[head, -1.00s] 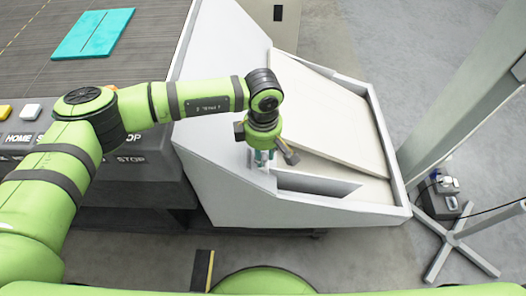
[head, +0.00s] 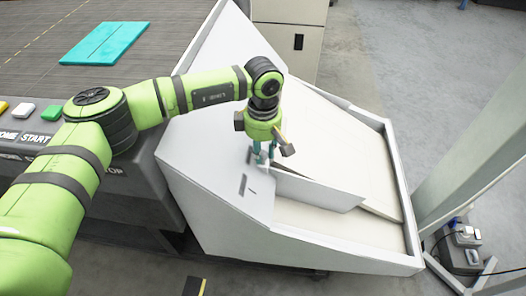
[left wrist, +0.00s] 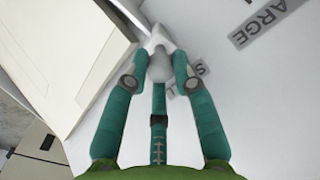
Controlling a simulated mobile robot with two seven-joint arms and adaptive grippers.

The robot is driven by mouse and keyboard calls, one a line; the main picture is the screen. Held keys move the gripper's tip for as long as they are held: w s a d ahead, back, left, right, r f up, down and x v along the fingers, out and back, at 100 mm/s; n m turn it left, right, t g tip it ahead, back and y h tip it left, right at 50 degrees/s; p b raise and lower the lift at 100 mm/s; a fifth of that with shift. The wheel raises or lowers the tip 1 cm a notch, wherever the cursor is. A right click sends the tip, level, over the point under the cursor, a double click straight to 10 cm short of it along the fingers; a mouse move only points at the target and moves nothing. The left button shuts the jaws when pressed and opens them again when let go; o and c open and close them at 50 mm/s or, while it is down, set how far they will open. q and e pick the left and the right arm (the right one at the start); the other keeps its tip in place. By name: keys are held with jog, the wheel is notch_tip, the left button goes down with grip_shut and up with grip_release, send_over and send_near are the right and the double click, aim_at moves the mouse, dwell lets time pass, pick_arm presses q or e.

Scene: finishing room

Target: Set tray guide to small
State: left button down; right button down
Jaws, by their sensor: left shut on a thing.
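The tray guide (head: 318,191) is a pale upright panel standing across the inside of the white tray (head: 345,250), away from its near wall. My left gripper (head: 264,152) is at the guide's left end, above the tray's sloping left side. In the left wrist view its teal fingers are shut around a pale knob (left wrist: 160,66). A grey label reading "LARGE" (left wrist: 268,17) lies to the upper right of the knob. A second label (left wrist: 196,79), starting with "S", is right beside the fingers and partly hidden by one. My right gripper is not in view.
Flat pale boards (head: 335,140) lie in the tray behind the guide. A dark conveyor bed (head: 55,85) with a teal sheet (head: 105,43) is at left, with a button panel (head: 30,125) below it. A grey post (head: 480,150) stands at right.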

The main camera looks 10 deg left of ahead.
pick_arm(q)
jog(key=c, duration=1)
grip_release()
jog(key=shift+w+r, duration=0.1)
jog(key=shift+w, duration=0.2)
jog(key=shift+s, duration=0.1)
jog(key=shift+r, duration=0.2)
notch_tip(320, 180, up, 12)
jog(key=shift+f, duration=0.25)
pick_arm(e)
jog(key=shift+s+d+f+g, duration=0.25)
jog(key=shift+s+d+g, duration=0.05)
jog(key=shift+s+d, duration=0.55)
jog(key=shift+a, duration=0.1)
